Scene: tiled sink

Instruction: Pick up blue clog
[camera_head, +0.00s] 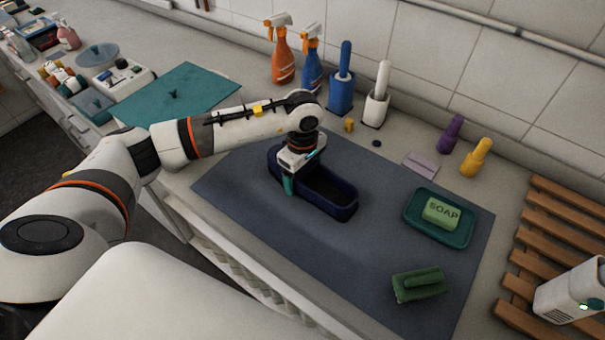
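A dark blue, open, shoe-shaped object (335,200), which looks like the blue clog, lies on the dark blue-grey mat (300,245). My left gripper (299,177) points down over its left end. One teal finger shows in front of the near side wall. The other finger is mostly hidden behind the gripper body, so I cannot tell whether the fingers touch or grip the wall. The object appears to rest on the mat.
A teal dish (462,236) with green soap (441,212) and a green block (419,285) sit on the mat's right side. Spray bottles (283,55) and brushes in holders (342,88) line the wall. A wooden rack (545,240) stands right. The mat's front middle is clear.

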